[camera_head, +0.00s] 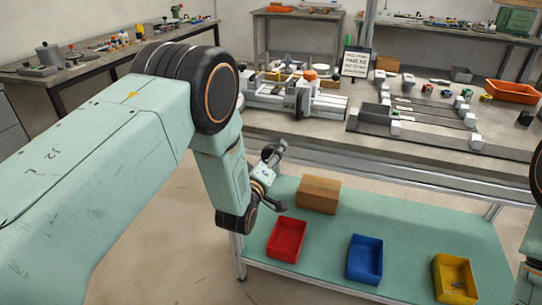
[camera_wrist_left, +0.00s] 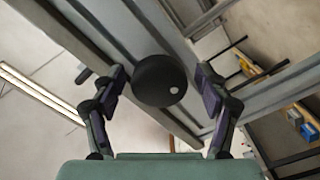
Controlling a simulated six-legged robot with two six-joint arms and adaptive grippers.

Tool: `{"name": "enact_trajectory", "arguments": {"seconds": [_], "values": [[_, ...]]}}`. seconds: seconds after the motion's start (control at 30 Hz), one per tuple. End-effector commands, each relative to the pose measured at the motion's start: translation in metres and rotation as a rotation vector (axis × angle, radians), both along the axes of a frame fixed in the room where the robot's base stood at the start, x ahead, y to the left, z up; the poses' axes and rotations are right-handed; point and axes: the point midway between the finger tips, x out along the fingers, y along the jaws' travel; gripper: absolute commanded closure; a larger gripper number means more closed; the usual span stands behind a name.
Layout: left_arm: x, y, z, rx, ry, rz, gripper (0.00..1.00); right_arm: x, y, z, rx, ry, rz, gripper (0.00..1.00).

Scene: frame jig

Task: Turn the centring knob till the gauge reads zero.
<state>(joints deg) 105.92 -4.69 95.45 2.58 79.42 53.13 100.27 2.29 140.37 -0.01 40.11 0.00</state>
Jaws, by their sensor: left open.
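A round black knob (camera_wrist_left: 160,82) with a white dot near its lower right rim shows in the left wrist view. It lies between the spread fingers of my left gripper (camera_wrist_left: 159,77), with a gap on each side. In the head view my left gripper (camera_head: 280,177) is open at the front edge of the workbench, above the lower shelf. The knob cannot be made out in the head view. I cannot make out a gauge or its reading in either view. My right gripper is out of view; only part of that arm shows at the right edge.
The workbench (camera_head: 318,152) carries a machine-like jig (camera_head: 262,99), a small sign (camera_head: 356,63), rails with small blocks and an orange tray (camera_head: 513,92). Below, the green shelf (camera_head: 325,232) holds a cardboard box (camera_head: 318,194) and red (camera_head: 286,240), blue (camera_head: 365,259) and yellow (camera_head: 455,279) bins.

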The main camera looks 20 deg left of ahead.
Motion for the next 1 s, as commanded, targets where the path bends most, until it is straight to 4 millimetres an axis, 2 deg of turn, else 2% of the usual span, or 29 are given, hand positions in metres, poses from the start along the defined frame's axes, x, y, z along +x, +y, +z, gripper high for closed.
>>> {"name": "enact_trajectory", "arguments": {"seconds": [0.17, 0.27, 0.7, 0.83, 1.0], "values": [[-0.002, 0.000, 0.001, 0.000, -0.001, 0.000, 0.26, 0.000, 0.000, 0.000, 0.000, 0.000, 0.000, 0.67], [-0.010, 0.000, 0.000, 0.000, 0.001, 0.001, 0.26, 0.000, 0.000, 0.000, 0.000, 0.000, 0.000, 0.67], [-0.089, 0.003, 0.000, 0.000, 0.003, -0.001, 0.26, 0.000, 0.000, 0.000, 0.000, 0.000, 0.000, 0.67], [-0.107, 0.003, 0.000, 0.000, 0.002, -0.001, 0.26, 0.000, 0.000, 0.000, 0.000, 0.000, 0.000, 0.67], [-0.118, 0.004, 0.000, 0.000, 0.001, 0.000, 0.26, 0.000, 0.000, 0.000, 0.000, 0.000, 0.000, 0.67]]}}
